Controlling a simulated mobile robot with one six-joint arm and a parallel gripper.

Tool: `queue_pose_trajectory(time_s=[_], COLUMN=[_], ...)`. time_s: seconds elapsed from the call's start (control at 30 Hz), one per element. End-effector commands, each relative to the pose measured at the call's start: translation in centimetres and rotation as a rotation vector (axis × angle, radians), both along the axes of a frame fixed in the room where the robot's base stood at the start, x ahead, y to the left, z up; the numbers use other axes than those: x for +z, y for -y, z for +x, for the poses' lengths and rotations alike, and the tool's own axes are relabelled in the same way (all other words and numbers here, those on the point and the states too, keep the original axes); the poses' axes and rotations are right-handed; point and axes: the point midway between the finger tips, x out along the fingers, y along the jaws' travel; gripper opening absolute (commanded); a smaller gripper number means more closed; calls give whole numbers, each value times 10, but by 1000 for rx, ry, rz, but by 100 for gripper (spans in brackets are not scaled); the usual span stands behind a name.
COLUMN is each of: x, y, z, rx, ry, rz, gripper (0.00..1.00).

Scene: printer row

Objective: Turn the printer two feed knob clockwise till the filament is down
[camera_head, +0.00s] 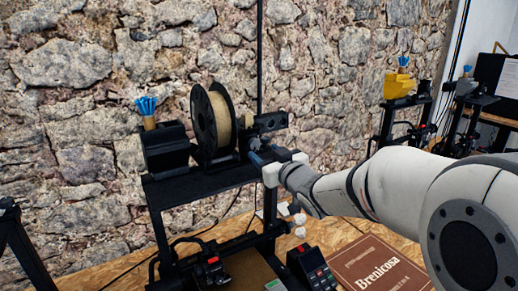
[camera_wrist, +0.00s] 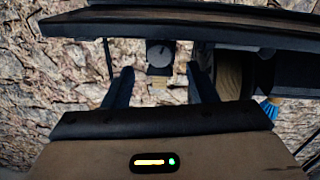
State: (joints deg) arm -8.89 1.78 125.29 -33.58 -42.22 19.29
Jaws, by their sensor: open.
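The feed knob (camera_wrist: 160,54) is a round grey dial on a dark block in the wrist view, between my two fingers and beyond their tips. My gripper (camera_wrist: 160,76) is open and empty, its blue-grey fingers on either side of the knob with gaps to both. In the head view my gripper (camera_head: 258,153) is beside the dark feeder (camera_head: 268,122) at the right end of the printer's top shelf (camera_head: 205,182). The knob itself is not clear there. A black spool of pale filament (camera_head: 214,123) stands left of the feeder. I cannot tell where the filament end is.
A black box (camera_head: 166,150) and a cup of blue sticks (camera_head: 148,113) stand left of the spool. A dark bar (camera_wrist: 180,28) crosses the top of the wrist view, close to the knob. Another printer with a yellow object (camera_head: 399,85) stands at the back right.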

Motion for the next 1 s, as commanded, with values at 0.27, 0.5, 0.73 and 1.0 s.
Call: queue_pose_trajectory(time_s=[0.27, 0.5, 0.73, 1.0], x=[1, 0, 0, 0], y=[-20, -25, -25, -25], z=[33, 42, 42, 41], rx=[1, 0, 0, 0], ry=[-2, -1, -1, -1], rz=[1, 2, 2, 2], gripper=[52, 52, 48, 26])
